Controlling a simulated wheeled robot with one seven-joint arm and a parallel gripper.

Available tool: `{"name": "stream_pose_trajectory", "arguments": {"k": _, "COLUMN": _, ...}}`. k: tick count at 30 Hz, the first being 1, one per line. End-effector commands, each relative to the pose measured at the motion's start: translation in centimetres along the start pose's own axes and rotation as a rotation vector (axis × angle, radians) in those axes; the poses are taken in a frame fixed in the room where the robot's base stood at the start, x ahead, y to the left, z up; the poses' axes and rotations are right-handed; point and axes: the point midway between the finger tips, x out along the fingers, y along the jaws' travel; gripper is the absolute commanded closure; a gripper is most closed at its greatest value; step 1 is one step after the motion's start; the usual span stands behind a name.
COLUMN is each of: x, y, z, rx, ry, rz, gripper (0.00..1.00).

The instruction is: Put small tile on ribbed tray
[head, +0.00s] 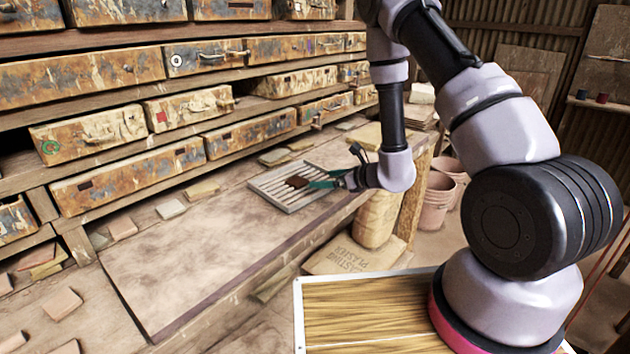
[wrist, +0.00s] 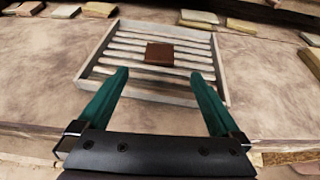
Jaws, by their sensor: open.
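The small tile (wrist: 160,53) is dark reddish-brown and lies flat on the slats of the ribbed tray (wrist: 108,54), near its middle. In the head view the tile (head: 297,182) also shows on the ribbed tray (head: 290,203), which sits on the workbench. My gripper (wrist: 155,85) has green fingers, spread apart and empty. Its fingertips are over the near part of the tray, on the near side of the tile and apart from it. In the head view my gripper (head: 322,182) reaches in from the right.
The workbench (head: 190,260) is mostly clear left of the tray. Several loose tiles (head: 171,209) lie along its back edge, below shelves of worn drawers (head: 130,175). Plaster sacks (head: 352,258) and pots (head: 430,200) stand to the right.

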Motion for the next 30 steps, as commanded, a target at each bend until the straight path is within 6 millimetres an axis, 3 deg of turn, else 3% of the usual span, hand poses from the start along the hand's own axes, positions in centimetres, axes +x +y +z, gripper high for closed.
{"name": "stream_pose_trajectory", "arguments": {"k": 8, "x": -1.4, "y": 0.1, "z": 0.2, "rx": -0.003, "ry": -0.003, "rz": 0.005, "gripper": 0.00}}
{"name": "stream_pose_trajectory", "arguments": {"k": 11, "x": -1.6, "y": 0.8, "z": 2.1, "rx": -0.025, "ry": -0.023, "rz": 0.045, "gripper": 0.00}}
{"name": "stream_pose_trajectory", "arguments": {"k": 14, "x": -2.6, "y": 2.4, "z": 6.2, "rx": -0.088, "ry": -0.064, "rz": 0.138, "gripper": 0.00}}
{"name": "stream_pose_trajectory", "arguments": {"k": 18, "x": -6.0, "y": 6.0, "z": 13.0, "rx": -0.255, "ry": -0.117, "rz": 0.320, "gripper": 0.00}}
{"name": "stream_pose_trajectory", "arguments": {"k": 21, "x": -9.3, "y": 8.6, "z": 16.5, "rx": -0.410, "ry": -0.130, "rz": 0.437, "gripper": 0.00}}
{"name": "stream_pose_trajectory", "arguments": {"k": 25, "x": -14.1, "y": 11.3, "z": 19.4, "rx": -0.643, "ry": -0.113, "rz": 0.558, "gripper": 0.00}}
{"name": "stream_pose_trajectory", "arguments": {"k": 30, "x": -20.6, "y": 13.3, "z": 20.9, "rx": -0.990, "ry": -0.031, "rz": 0.652, "gripper": 0.00}}
